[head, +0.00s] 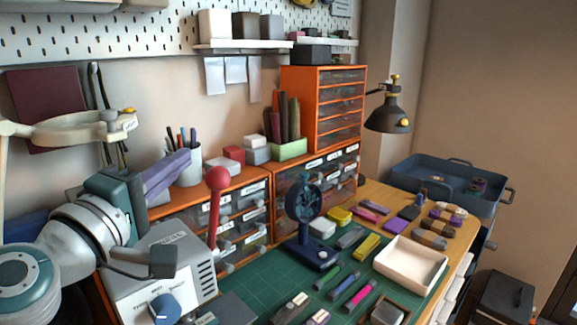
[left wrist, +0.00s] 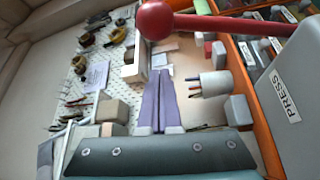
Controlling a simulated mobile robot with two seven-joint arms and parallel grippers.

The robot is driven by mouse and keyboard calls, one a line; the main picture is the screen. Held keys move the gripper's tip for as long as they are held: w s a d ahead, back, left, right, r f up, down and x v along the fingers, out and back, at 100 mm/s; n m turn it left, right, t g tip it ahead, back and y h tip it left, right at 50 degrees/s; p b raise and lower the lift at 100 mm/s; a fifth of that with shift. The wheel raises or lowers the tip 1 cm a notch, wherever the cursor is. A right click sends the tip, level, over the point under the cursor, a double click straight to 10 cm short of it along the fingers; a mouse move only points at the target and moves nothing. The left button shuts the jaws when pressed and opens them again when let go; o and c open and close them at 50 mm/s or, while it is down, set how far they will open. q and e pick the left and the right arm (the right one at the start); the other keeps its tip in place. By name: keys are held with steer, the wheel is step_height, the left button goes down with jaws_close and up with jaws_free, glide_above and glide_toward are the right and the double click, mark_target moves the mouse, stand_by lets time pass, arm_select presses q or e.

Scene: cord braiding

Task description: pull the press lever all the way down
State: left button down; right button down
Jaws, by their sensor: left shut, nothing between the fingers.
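The press (head: 165,265) is a light grey box with a blue dial at the lower left of the head view. Its red lever (head: 214,215) stands nearly upright at the press's right side, topped by a red ball knob (head: 217,178). In the left wrist view the knob (left wrist: 155,18) is at the top, with the rod running right towards the press body (left wrist: 290,90), labelled PRESS. My left gripper (head: 184,160) has purple fingers, shut and empty, above the press and left of the knob, apart from it. The shut fingers (left wrist: 160,74) also show in the left wrist view. My right gripper is out of view.
A pen cup (head: 188,165) stands behind my left gripper. Orange drawer units (head: 290,110) line the wall. A dark blue round-headed stand (head: 303,205) is on the green mat (head: 262,277), right of the lever. A white tray (head: 410,262) and several small tools lie further right.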

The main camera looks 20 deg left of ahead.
mark_target(209, 187)
arm_select(q)
steer(key=shift+s+d+f, duration=0.15)
steer(key=shift+d, duration=0.4)
steer(key=shift+s+d+f, duration=0.15)
steer(key=shift+s+d, duration=0.05)
steer(key=shift+d, duration=0.4)
steer(key=shift+s+d+f, duration=0.15)
steer(key=shift+d, duration=0.4)
steer(key=shift+s+d+f+m+b, duration=0.2)
steer(key=shift+d+m+b, duration=0.2)
steer(key=shift+d, duration=0.2)
steer(key=shift+s+d+f+m+t+b, duration=0.3)
steer(key=shift+d+f+m+t+b, duration=0.15)
steer(key=shift+d+m+b, duration=0.35)
steer(key=s+d+f+m+t+h+b, duration=0.1)
steer(key=d+f+m+h+b, duration=0.3)
steer(key=f+m+b, duration=0.4)
steer(key=s+d+f+m+t+h+b, duration=0.1)
steer(key=s+d+f+m+h+b, duration=0.2)
steer(key=m+b, duration=0.8)
steer(key=shift+d+f+h, duration=1)
steer(key=shift+f+h, duration=1.2)
steer(key=shift+f, duration=0.2)
steer(key=shift+w, duration=0.1)
